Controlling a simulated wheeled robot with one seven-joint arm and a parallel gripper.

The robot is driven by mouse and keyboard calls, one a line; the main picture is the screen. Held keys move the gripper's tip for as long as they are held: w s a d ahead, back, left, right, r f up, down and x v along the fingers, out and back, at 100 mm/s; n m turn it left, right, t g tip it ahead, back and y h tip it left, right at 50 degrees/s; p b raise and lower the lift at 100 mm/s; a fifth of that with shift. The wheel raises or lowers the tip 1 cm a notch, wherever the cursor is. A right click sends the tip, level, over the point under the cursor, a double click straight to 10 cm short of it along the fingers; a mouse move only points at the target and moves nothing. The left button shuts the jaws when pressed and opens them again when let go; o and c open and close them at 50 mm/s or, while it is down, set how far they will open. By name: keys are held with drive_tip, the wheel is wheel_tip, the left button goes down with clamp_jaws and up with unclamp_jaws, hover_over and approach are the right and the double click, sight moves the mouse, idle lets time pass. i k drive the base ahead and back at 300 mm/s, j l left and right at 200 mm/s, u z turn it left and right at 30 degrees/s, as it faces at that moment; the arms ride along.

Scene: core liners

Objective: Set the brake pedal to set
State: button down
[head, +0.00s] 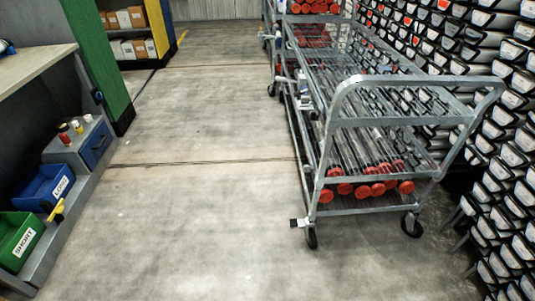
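A metal cart (345,121) stands right of the middle in the head view. A small light-coloured pedal with a dark end (300,222) sticks out low at its near left corner, just above the caster wheel (311,238). It looks like the brake pedal, but it is too small to tell whether it is up or down. My gripper is not in view.
Red-capped liners lie on the cart shelves. A rack of liners (490,65) fills the right side. At left are a bench (35,70), a blue bin (45,187) and a green bin (18,238). The concrete aisle (190,215) is clear.

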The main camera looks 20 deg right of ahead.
sight(293, 222)
drive_tip(key=i+l+u, duration=0.25)
drive_tip(key=i+l, duration=0.15)
drive_tip(key=i+l+u, duration=0.2)
drive_tip(key=i+l, duration=0.35)
drive_tip(key=i+l+u, duration=0.25)
drive_tip(key=i+l, duration=0.15)
drive_tip(key=l, duration=0.15)
